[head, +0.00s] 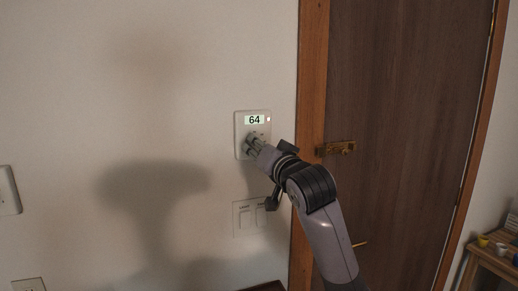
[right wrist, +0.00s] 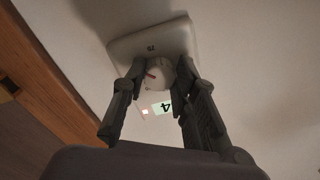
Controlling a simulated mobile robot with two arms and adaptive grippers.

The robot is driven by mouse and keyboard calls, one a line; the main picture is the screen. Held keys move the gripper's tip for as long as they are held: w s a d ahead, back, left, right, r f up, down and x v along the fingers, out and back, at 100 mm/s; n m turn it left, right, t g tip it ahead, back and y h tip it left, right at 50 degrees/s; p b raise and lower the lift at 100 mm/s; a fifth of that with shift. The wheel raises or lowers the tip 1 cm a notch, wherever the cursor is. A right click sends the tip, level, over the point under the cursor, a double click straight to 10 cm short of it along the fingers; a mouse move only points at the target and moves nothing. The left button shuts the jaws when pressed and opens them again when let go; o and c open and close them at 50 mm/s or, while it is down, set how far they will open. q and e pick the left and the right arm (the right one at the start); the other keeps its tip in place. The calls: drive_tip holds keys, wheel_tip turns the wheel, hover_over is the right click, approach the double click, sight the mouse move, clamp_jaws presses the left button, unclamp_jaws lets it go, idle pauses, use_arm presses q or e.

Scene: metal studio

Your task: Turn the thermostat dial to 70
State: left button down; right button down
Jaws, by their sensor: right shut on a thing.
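The white thermostat (head: 240,122) is mounted on the wall left of the door frame. Its small display (head: 254,119) reads 64. My right gripper (head: 253,142) reaches up to its front and covers most of the dial in the head view. In the right wrist view the round white dial (right wrist: 158,75) with a red mark sits between the two fingers of my right gripper (right wrist: 165,72), which are shut on it. The display shows only partly there, behind a finger. My left gripper is in neither view.
A white switch plate (head: 248,217) is below the thermostat, partly behind my arm. A wooden table (head: 495,262) with small cups is at the lower right.

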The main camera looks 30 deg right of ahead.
idle(0.5)
drive_tip(key=c, duration=1.3)
unclamp_jaws()
drive_tip(key=shift+s, duration=0.15)
drive_tip(key=v, duration=1.1)
drive_tip(key=shift+s+a, duration=0.1)
drive_tip(key=shift+s, duration=0.3)
